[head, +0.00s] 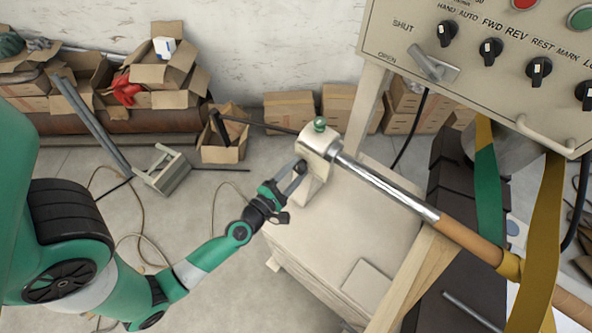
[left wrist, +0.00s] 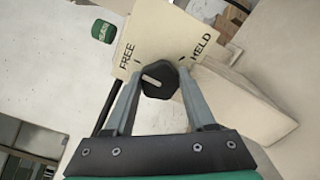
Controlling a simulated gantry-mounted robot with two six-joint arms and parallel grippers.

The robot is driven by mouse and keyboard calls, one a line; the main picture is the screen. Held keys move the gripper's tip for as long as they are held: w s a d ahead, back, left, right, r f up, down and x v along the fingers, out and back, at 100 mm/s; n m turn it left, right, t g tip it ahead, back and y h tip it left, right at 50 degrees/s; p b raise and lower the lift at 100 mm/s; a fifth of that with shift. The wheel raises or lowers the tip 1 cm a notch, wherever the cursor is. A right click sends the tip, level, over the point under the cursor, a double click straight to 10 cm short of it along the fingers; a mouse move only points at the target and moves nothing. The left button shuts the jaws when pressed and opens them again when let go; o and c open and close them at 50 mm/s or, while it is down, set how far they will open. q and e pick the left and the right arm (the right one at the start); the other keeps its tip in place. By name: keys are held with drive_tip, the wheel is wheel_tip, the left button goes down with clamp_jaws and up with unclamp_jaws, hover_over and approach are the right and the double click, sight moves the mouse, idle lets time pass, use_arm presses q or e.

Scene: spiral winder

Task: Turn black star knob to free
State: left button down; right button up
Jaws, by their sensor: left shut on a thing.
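The black star knob (left wrist: 160,79) sits on a cream plate (left wrist: 165,35) marked FREE on the left and HELD on the right in the left wrist view. A pale pointer line on the knob slants toward the upper left, roughly toward the FREE side. My left gripper (left wrist: 155,85) has one finger on each side of the knob and is shut on it. My right gripper is not in view.
A chrome and tan shaft (head: 385,185) runs from the winder head to the lower right. A control panel (head: 490,60) with several knobs hangs at the upper right. A green knob (head: 320,124) tops the head. Boxes line the wall; the floor left of the machine has cables.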

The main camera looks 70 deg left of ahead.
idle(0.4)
use_arm(q)
drive_tip(key=shift+c, duration=1.1)
unclamp_jaws()
drive_tip(key=v, duration=1.1)
drive_tip(key=shift+s+d+b, duration=0.2)
drive_tip(key=shift+s+b, duration=0.1)
drive_tip(key=shift+b, duration=0.1)
